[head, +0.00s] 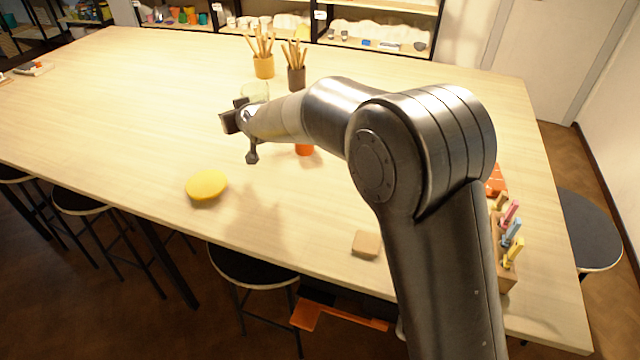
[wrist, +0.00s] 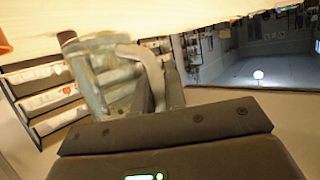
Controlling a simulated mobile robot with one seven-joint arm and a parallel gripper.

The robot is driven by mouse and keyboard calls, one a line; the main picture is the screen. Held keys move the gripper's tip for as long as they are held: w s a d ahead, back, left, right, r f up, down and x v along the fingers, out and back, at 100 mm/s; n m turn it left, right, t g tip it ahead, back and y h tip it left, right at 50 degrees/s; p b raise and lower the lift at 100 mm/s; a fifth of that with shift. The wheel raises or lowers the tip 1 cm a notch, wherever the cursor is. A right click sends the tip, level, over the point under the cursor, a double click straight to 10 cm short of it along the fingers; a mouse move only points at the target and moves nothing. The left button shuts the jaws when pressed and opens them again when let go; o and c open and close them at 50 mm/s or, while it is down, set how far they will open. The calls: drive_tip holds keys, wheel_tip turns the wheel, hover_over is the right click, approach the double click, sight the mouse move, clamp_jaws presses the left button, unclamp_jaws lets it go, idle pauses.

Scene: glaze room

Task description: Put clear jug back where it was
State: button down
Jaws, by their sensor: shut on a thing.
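The clear jug (head: 255,91) is a see-through, faintly green vessel, partly hidden behind my gripper in the head view. In the wrist view the jug (wrist: 104,75) fills the left of the centre, with a pale curved part, probably its handle, by the fingers. My gripper (head: 238,115) is shut on the jug; it also shows in the wrist view (wrist: 160,65). I cannot tell whether the jug's base touches the table (head: 120,120).
A yellow tool pot (head: 264,67) and a dark tool pot (head: 296,77) stand behind the jug. An orange cup (head: 304,149) is partly behind my arm. A yellow disc (head: 206,185) and a beige block (head: 366,244) lie nearer. The table's left side is mostly clear.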

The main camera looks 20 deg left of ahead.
wheel_tip(320, 180, up, 6)
drive_tip(key=w+d+r, duration=0.2)
drive_tip(key=d, duration=0.6)
drive_tip(key=w+d+r, duration=0.1)
drive_tip(key=d, duration=0.7)
drive_tip(key=s+d, duration=0.5)
drive_tip(key=d, duration=0.7)
drive_tip(key=shift+s+d+f+n+g, duration=0.6)
drive_tip(key=shift+s+d+f, duration=2)
drive_tip(key=shift+f, duration=1.55)
drive_tip(key=shift+y, duration=0.4)
drive_tip(key=shift+s+a+f, duration=0.25)
drive_tip(key=shift+a+f, duration=1.65)
drive_tip(key=shift+s+a+f, duration=0.2)
drive_tip(key=shift+a+f, duration=1.65)
drive_tip(key=shift+a, duration=0.05)
drive_tip(key=shift+s+a+f, duration=0.25)
drive_tip(key=shift+a+f, duration=1.65)
drive_tip(key=shift+f, duration=0.1)
